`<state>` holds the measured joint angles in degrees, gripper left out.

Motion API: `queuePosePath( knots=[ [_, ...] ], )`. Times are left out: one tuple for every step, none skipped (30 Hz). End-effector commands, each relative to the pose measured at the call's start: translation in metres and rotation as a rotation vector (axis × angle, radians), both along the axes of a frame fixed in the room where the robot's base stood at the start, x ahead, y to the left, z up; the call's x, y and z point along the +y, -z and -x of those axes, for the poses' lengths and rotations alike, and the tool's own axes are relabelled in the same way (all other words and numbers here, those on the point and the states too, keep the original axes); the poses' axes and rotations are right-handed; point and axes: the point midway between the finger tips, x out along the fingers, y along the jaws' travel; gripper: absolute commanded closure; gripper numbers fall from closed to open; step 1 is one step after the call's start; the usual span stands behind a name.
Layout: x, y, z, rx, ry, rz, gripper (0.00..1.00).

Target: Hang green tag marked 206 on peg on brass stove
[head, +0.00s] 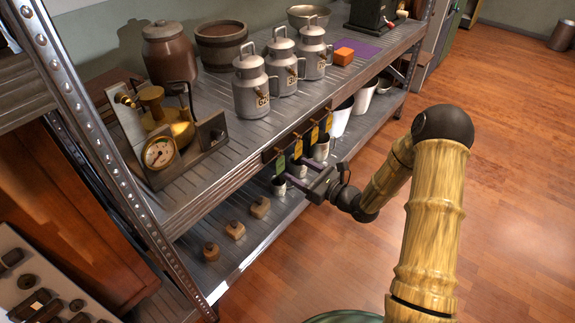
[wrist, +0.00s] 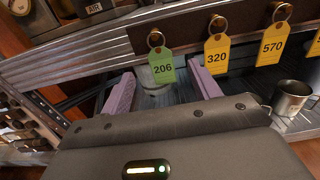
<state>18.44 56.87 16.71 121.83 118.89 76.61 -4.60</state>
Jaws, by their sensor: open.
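The green tag marked 206 (wrist: 162,68) hangs by a brass ring from a hook on the dark rail, at the left end of the row; it also shows in the head view (head: 280,164). My gripper (wrist: 163,82) is open, with its two purple fingers on either side of the green tag in the wrist view and not closed on it. In the head view my gripper (head: 287,169) is at the shelf's front edge. The brass stove (head: 170,128) with a round gauge stands on the upper shelf at left. A small peg (head: 125,99) projects from its back plate.
Yellow tags marked 320 (wrist: 216,54) and 570 (wrist: 271,47) hang close on the right. Metal cups (wrist: 292,97) stand on the lower shelf. Milk cans (head: 250,88) stand on the upper shelf right of the stove. A shelf post (head: 85,120) rises at left.

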Motion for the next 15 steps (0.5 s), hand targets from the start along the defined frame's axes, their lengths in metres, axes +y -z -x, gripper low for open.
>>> queuePosePath(
  knots=[
    [0.008, 0.001, -0.005, -0.004, -0.003, 0.000, 0.38],
    [0.012, 0.001, -0.008, -0.004, -0.003, 0.000, 0.38],
    [0.017, 0.001, -0.012, -0.002, -0.004, 0.000, 0.38],
    [0.021, 0.001, -0.015, -0.002, -0.003, 0.000, 0.38],
    [0.024, 0.001, -0.018, -0.003, -0.002, 0.000, 0.38],
    [0.028, 0.001, -0.021, -0.003, -0.002, 0.000, 0.38],
    [0.030, 0.001, -0.024, -0.004, 0.000, 0.000, 0.38],
    [0.032, 0.001, -0.026, -0.004, 0.001, 0.000, 0.38],
    [0.035, 0.001, -0.029, -0.002, 0.002, 0.000, 0.38],
    [0.036, 0.001, -0.030, -0.001, 0.002, 0.000, 0.38],
    [0.038, 0.001, -0.031, -0.001, 0.002, 0.000, 0.38],
    [0.039, 0.000, -0.033, -0.001, 0.003, -0.001, 0.38],
    [0.040, 0.000, -0.033, -0.001, 0.004, -0.001, 0.38],
    [0.040, 0.000, -0.034, -0.001, 0.004, -0.001, 0.38],
    [0.040, 0.000, -0.034, -0.001, 0.005, -0.001, 0.38]
  ],
)
